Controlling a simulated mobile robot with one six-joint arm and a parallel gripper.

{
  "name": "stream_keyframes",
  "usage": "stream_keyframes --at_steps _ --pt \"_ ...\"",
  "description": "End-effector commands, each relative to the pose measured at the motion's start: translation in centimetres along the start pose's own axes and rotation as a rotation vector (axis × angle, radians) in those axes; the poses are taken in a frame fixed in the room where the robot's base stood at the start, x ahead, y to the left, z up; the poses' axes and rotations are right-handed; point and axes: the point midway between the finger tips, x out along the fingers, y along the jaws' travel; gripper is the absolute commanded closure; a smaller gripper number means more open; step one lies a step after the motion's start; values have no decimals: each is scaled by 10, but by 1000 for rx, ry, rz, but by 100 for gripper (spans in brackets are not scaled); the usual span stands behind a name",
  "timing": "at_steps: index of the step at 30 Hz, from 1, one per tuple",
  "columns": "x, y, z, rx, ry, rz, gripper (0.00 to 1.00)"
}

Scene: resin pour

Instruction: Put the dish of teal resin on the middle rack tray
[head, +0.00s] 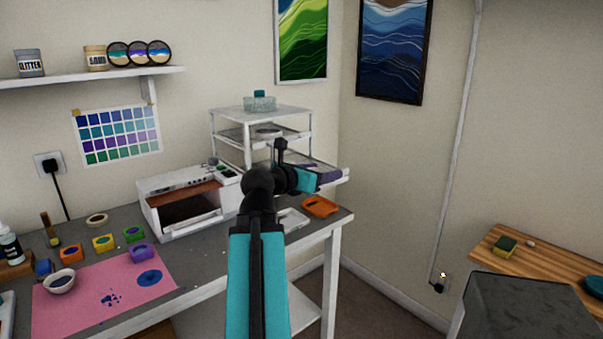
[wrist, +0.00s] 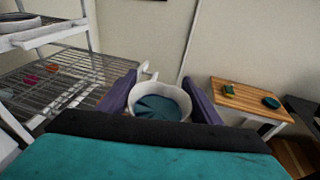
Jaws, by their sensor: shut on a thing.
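My gripper (wrist: 160,90) is shut on a white dish of teal resin (wrist: 158,107). The dish sits upright between the purple fingers in the wrist view. In the head view my gripper (head: 328,176) is in front of the right side of the white rack (head: 248,151), and the held dish cannot be made out there. A wire tray (wrist: 62,92) of the rack lies left of the fingers in the wrist view, with small red and orange things on it. A higher tray with a pale round dish (wrist: 20,22) is at the upper left.
A clear container with a teal thing (head: 260,102) stands on the rack's top. Left of the rack is a white box-shaped machine (head: 187,199). An orange tray (head: 320,207) lies on the bench near its right end.

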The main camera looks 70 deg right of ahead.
Motion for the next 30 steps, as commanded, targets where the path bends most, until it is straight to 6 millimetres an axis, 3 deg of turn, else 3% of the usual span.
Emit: stream_keyframes --at_steps 30 --pt "9 18 5 -1 -1 -2 65"
